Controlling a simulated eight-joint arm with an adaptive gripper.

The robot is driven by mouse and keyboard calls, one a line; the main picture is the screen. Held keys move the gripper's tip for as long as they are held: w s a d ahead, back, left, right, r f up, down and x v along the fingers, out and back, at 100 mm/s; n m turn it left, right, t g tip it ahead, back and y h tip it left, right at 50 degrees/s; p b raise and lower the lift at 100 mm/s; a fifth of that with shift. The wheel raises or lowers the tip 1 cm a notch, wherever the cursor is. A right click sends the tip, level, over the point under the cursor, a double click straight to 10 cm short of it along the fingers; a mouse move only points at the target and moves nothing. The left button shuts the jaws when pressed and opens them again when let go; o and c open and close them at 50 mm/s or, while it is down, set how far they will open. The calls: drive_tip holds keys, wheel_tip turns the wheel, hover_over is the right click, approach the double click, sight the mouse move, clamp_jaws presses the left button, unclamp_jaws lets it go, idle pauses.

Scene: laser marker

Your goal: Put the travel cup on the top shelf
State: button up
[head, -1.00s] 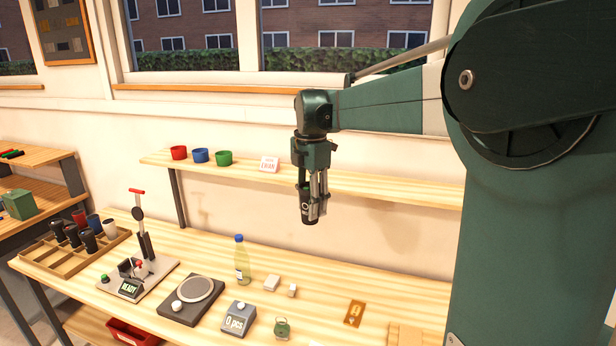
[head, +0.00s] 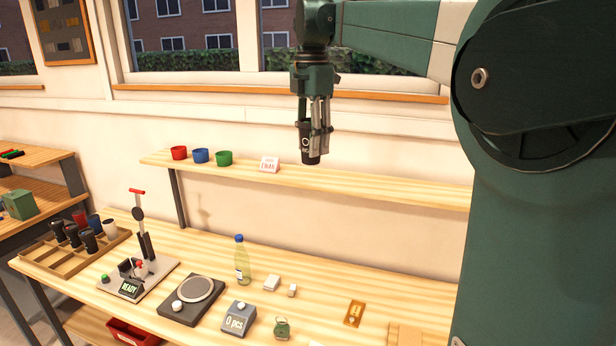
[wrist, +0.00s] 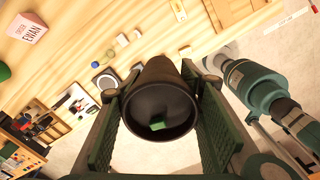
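The black travel cup (head: 308,150) with white marking is upright in my gripper (head: 315,128). My gripper is shut on it from above, with a finger on each side. In the head view the cup's bottom shows at about the height of the top shelf (head: 390,184), right of the name card. I cannot tell whether it is over the shelf or in front of it. In the wrist view the dark cup (wrist: 160,100) sits between the finger pads, its round mouth facing the camera. A small green patch shows inside the mouth.
The shelf's right part is clear. Below, the bench holds a bottle (head: 242,262), a scale (head: 193,298) and a cup rack (head: 65,258).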

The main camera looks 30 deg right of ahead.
drive_tip(key=shift+w+d+r+p, duration=0.15)
drive_tip(key=shift+w+d+p, duration=0.25)
drive_tip(key=shift+d, duration=0.25)
drive_tip(key=shift+w+d+r+p, duration=0.1)
drive_tip(key=shift+w+d+p, duration=0.3)
drive_tip(key=shift+d, duration=0.2)
drive_tip(key=w+d+m+p, duration=0.1)
drive_tip(key=w+d+p, duration=0.3)
drive_tip(key=d+p, duration=0.45)
drive_tip(key=m+p, duration=0.1)
drive_tip(key=p, duration=0.5)
hover_over(362, 183)
wheel_tip(362, 183, down, 6)
drive_tip(key=shift+r, duration=0.15)
drive_tip(key=shift+f, duration=2.95)
drive_tip(key=shift+f+p, duration=0.4)
drive_tip(key=shift+f, duration=1.65)
